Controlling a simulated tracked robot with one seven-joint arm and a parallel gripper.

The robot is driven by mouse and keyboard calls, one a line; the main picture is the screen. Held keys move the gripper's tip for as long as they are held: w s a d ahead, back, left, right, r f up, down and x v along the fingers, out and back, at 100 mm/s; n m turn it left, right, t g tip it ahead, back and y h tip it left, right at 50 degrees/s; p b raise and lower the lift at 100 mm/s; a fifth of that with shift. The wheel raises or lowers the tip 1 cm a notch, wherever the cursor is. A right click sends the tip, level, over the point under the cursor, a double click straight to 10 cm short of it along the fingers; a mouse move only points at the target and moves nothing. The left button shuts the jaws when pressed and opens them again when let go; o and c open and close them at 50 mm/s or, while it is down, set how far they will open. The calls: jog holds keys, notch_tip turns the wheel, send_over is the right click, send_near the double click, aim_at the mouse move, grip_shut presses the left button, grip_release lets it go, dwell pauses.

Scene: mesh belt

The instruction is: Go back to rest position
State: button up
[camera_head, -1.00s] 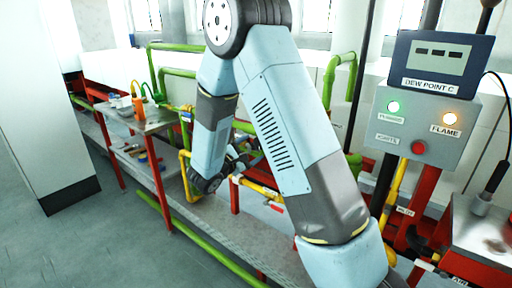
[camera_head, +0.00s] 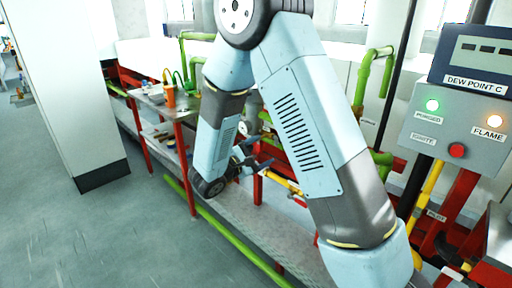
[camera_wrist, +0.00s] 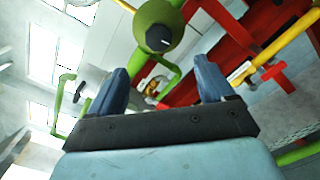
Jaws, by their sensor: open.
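My gripper shows in the wrist view (camera_wrist: 162,85), with its two blue fingers wide apart and nothing between them. In the head view my gripper (camera_head: 258,155) is small and partly hidden behind my arm, above the grey mesh belt and close to the yellow pipe. Beyond the fingers in the wrist view are a green pipe with a round flared end (camera_wrist: 158,30) and red framework (camera_wrist: 215,50).
A control box (camera_head: 455,120) with a lit green lamp, a lit orange lamp and a red button stands at right. A red-legged side table (camera_head: 165,105) holds an orange container (camera_head: 170,96). A white pillar (camera_head: 75,90) stands at left. The grey floor (camera_head: 110,235) at front left is clear.

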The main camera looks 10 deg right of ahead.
jog(key=s+d+r+m+g+y, duration=0.3)
jog(key=s+d+r+m+g, duration=0.65)
jog(key=s+d, duration=0.45)
jog(key=s+a+r+m+t+y, duration=0.2)
jog(key=s+r+m+y, duration=0.1)
jog(key=s, duration=0.4)
jog(key=s+a+r+m+t+y, duration=0.1)
jog(key=s+r+m+t+y, duration=0.1)
jog(key=s+r+y, duration=0.3)
jog(key=shift+s+a+m+y, duration=0.35)
jog(key=shift+s+m+y, duration=0.5)
jog(key=shift+y, duration=0.95)
jog(key=shift+t, duration=0.25)
